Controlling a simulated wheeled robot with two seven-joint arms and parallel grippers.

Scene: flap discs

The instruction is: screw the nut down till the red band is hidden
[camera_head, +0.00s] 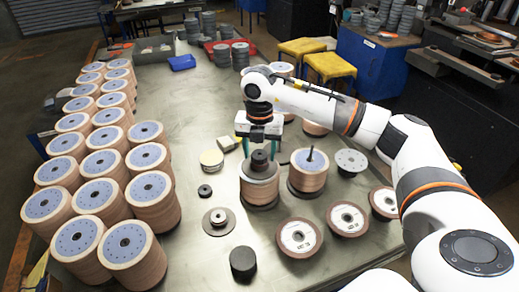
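A dark stepped nut (260,159) sits on top of a stack of tan flap discs (259,188) on a dark round base, at the middle of the table. I see no red band; the nut or gripper may hide it. My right gripper (259,150) reaches in from the right and points down over the nut. Its two green fingers are apart, one on each side of the nut's top, with small gaps seeming to show. My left gripper is not in view.
A second stack (308,172) with a bare dark spindle stands close on the right. Several tall disc stacks (127,242) line the table's left edge. Loose discs (299,237), a black cylinder (243,261) and a flanged part (218,221) lie in front.

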